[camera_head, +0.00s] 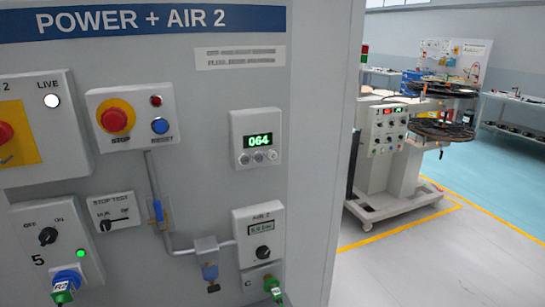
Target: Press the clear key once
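Neither of my grippers is in view, and nothing covers the counter.
Left of the counter is a box with a red stop button (117,119) and a blue button (160,126). Below the counter is the AIR 2 unit (259,235). A wheeled machine (390,165) stands beyond the panel's right edge, with clear floor in front.

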